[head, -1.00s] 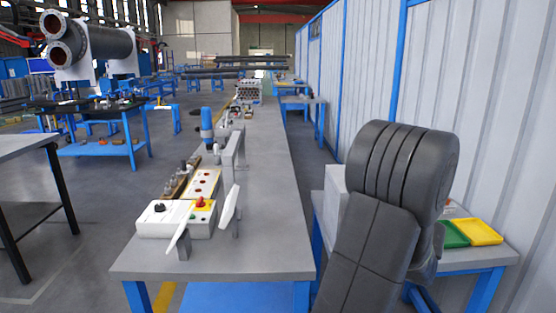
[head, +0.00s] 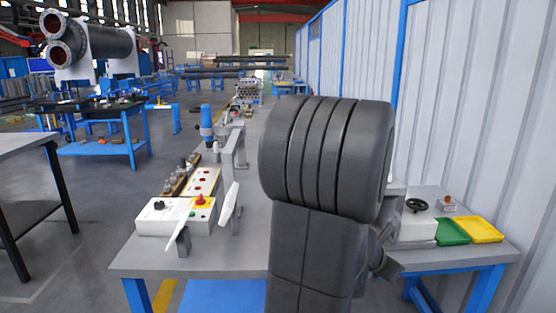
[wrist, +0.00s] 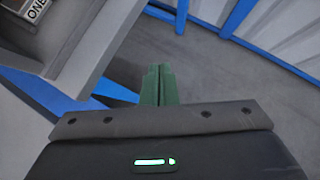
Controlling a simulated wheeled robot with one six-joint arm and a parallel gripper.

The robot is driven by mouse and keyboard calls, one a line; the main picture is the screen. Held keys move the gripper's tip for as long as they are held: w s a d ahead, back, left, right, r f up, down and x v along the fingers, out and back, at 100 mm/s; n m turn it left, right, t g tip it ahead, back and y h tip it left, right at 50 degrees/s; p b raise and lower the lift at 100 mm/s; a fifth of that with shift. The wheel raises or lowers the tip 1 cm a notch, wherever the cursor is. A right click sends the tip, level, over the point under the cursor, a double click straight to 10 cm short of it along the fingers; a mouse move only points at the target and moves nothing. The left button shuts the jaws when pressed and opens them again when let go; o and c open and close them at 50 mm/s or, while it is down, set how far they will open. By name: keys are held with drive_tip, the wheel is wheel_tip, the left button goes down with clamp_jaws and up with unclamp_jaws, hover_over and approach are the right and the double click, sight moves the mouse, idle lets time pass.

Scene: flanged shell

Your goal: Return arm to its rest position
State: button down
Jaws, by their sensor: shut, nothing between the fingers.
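My arm (head: 325,160) rises in the front right of the head view, dark grey with a ribbed joint, and covers part of the workbench. My gripper shows in the wrist view as two green fingers (wrist: 159,84) pressed together, with nothing between them. It hangs over the grey floor beside a grey table edge and blue legs. In the head view the fingers are hidden; only a dark part of mine shows at the right of the arm.
A long grey workbench (head: 215,258) carries a white control box (head: 160,219) with a red button, white levers and a blue cylinder (head: 207,122).

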drive_tip(key=s+a+m+g+h+p, duration=0.1)
drive_tip(key=a+m+g+p, duration=0.1)
drive_tip(key=a, duration=0.4)
drive_tip(key=shift+s+m+p, duration=0.35)
drive_tip(key=shift+m+p, duration=0.25)
drive_tip(key=shift+p, duration=0.5)
